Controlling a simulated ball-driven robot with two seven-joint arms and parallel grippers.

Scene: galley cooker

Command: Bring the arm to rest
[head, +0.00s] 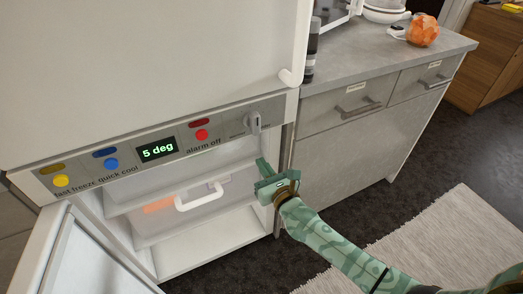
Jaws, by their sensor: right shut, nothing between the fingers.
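My right arm comes in from the bottom right, and its green patterned gripper (264,172) is in front of the right side of the open lower fridge compartment. The right gripper is shut with nothing in it. It is below the grey lever (252,122) on the control panel and apart from the white drawer handle (202,196). My left gripper is not in view.
The lower fridge door (75,262) stands open at bottom left. The panel display (157,150) reads "5 deg". A grey counter (375,60) with drawers stands to the right, an orange object (423,31) on top. A light rug (440,240) covers the floor.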

